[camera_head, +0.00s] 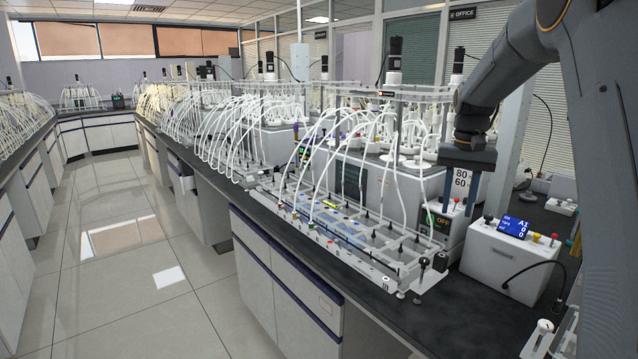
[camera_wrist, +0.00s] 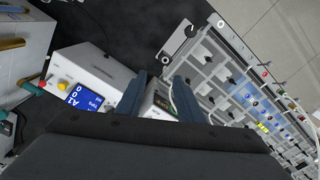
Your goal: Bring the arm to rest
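My arm reaches in from the right side of the head view and bends down over the bench. My gripper (camera_head: 460,212) points downward above the bench, in front of the white reactor units. Its two dark fingers stand apart with nothing held between them. In the wrist view my gripper (camera_wrist: 159,82) also shows both fingers spread. Behind the gap lies part of a white unit (camera_wrist: 158,104) with a dark display. I cannot tell how far the fingertips are from it.
A white box with a blue display (camera_head: 512,258) stands right of the gripper; it also shows in the wrist view (camera_wrist: 88,78). A grey rack of valves and tubes (camera_head: 345,232) lies to the left. The tiled floor (camera_head: 130,260) is clear.

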